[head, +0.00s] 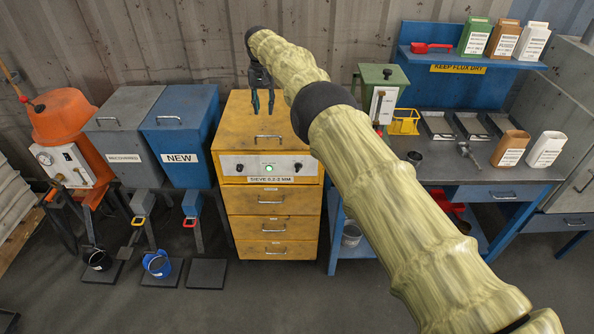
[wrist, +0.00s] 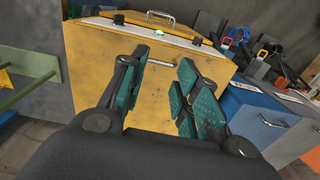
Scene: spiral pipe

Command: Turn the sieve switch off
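The yellow sieve cabinet (head: 271,215) stands in the middle of the head view, labelled "SIEVE 0.2-2 MM". Its light front panel (head: 252,166) has a lit green round button or lamp (head: 269,168) in the middle and dark knobs at the left (head: 239,167) and right (head: 298,166). I cannot tell which one is the switch. My gripper (head: 263,108) hangs over the cabinet's top, fingers down, behind the panel. In the wrist view the green-padded fingers (wrist: 165,66) are apart with nothing between them. The panel's green lamp (wrist: 228,41) shows beyond them.
A blue "NEW" bin (head: 181,130), a grey bin (head: 122,130) and an orange mixer (head: 62,116) stand left. A workbench (head: 455,175) with trays and cartons stands right. A metal handle (head: 267,137) lies on the cabinet top. Floor before the cabinet is clear.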

